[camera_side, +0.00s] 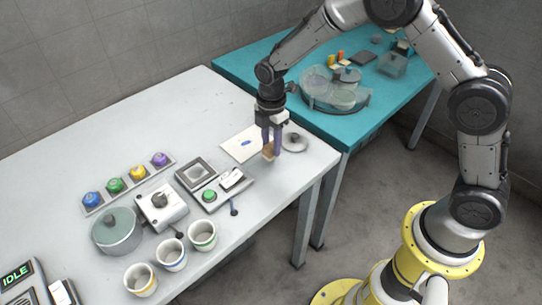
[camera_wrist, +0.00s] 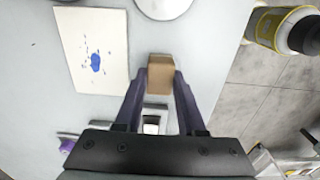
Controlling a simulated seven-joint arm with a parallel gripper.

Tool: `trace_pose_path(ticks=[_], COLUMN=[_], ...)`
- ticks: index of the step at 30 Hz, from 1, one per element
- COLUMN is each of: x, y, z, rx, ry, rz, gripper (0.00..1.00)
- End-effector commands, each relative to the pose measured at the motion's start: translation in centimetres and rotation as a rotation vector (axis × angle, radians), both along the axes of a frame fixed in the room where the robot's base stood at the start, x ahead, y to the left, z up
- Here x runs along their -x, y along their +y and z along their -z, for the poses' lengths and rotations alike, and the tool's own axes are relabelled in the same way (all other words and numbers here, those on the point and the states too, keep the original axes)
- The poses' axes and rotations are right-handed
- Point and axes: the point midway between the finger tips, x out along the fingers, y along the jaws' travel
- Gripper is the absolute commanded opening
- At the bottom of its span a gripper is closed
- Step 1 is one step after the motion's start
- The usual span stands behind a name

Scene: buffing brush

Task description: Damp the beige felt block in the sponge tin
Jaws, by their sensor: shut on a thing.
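My gripper (camera_side: 272,147) is shut on the beige felt block (camera_side: 268,152). Its purple fingers hold the block by its sides above the right part of the white table. In the wrist view the block (camera_wrist: 160,78) sits between the two fingertips. A square grey tin (camera_side: 195,174) with a paler pad inside, which looks like the sponge tin, stands on the table to the left of my gripper. The block is apart from it. Whether the block is damp cannot be told.
A white card (camera_side: 240,146) with a blue stain lies beside my gripper, and a round lid (camera_side: 295,139) is to the right.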

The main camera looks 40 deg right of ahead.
Motion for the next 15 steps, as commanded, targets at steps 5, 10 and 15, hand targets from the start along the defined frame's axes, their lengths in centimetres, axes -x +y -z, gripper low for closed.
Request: trace_pose_path(ticks=[5,10,15], x=[-0.1,-0.1,0.0], y=[0.0,0.0,0.0], z=[-1.4,-2.6,-3.4], rx=[0.0,0.0,0.0], ry=[-0.002,-0.003,-0.002], rz=[0.0,0.0,0.0], gripper=[0.0,0.0,0.0])
